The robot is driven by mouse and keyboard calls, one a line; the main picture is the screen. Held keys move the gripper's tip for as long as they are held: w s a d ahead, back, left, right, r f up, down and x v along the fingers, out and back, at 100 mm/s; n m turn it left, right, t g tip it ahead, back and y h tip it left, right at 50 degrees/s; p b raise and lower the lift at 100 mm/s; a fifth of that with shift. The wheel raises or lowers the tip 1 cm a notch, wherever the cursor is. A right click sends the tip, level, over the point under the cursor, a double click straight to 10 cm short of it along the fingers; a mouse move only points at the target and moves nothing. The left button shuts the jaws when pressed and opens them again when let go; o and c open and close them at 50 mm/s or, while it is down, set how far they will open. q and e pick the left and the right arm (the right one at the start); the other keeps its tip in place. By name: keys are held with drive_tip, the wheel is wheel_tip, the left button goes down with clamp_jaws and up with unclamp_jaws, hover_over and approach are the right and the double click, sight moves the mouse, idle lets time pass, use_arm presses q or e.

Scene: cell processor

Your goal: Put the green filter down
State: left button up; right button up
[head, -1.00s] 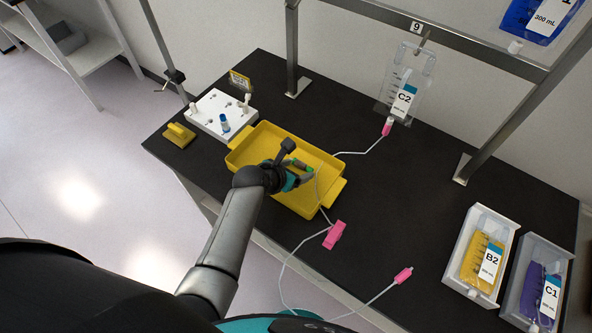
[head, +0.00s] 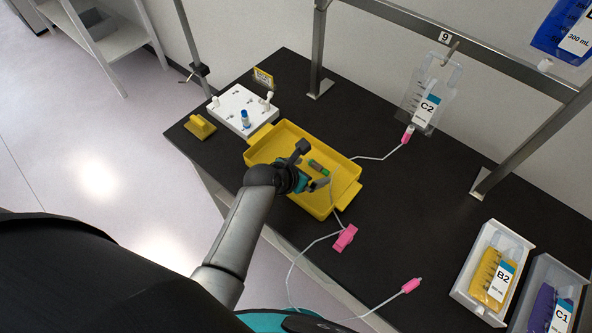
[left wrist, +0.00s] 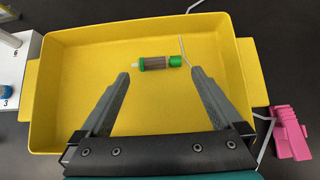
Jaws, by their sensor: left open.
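The green filter (head: 318,167), a small cylinder with green ends and a brownish middle, lies on its side on the floor of the yellow tray (head: 262,157). The filter also shows in the left wrist view (left wrist: 155,63), just beyond the fingertips and apart from them. My left gripper (head: 312,178) is over the tray, open and empty. In the left wrist view its two fingers (left wrist: 160,74) are spread wide. A thin grey-white tube (left wrist: 184,50) ends near the right fingertip. My right gripper is not in view.
A white block (head: 235,105) with small vials and a yellow piece (head: 200,126) stand left of the tray. A pink clamp (head: 344,237) and tubing lie in front. Bag C2 (head: 421,100) hangs behind. White bins hold bags B2 (head: 492,277) and C1 (head: 552,308) at right.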

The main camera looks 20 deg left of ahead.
use_arm(q)
drive_tip(key=p+v, duration=0.2)
drive_tip(key=v, duration=0.8)
drive_tip(key=shift+s+r, duration=0.1)
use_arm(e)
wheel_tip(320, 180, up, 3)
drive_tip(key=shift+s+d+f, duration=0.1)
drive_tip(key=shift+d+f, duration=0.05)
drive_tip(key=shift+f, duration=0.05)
